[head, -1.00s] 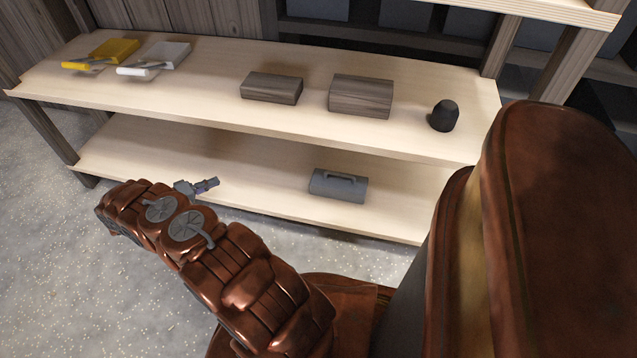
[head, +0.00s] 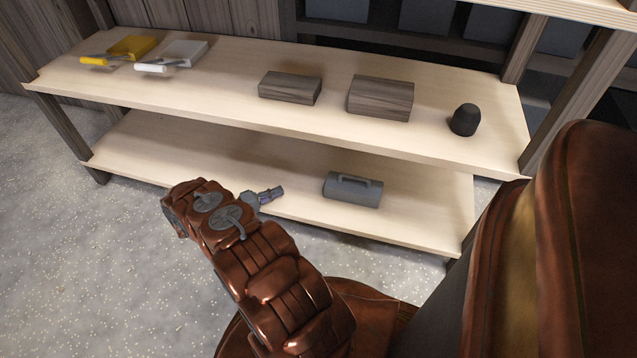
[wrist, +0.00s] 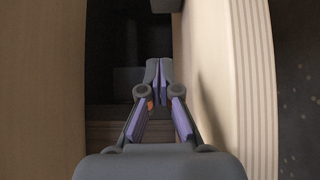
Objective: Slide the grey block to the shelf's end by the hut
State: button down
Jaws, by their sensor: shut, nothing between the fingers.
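The grey block (head: 352,188), which has a handle on top, sits on the lower board (head: 225,168) of the wooden shelf, right of the board's middle. My gripper (head: 280,192) is to its left, at the board's front edge, with a gap between them. Its fingers point right, towards the block. In the wrist view my gripper (wrist: 158,68) is shut and empty, with the pale shelf boards on both sides. Dark grey shapes lie beyond the fingertips there; I cannot tell if one is the block.
The upper board (head: 215,88) holds two dark wooden blocks (head: 290,87), a black rounded object (head: 465,120), and yellow (head: 130,48) and white (head: 185,53) tools. It overhangs the lower board. The lower board looks clear left of the grey block.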

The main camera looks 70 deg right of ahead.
jog(key=b+x, duration=0.3)
jog(key=x, duration=1)
jog(key=shift+s+a+f, duration=0.1)
jog(key=shift+s+a, duration=0.05)
jog(key=shift+s+b, duration=0.85)
jog(key=shift+s, duration=0.75)
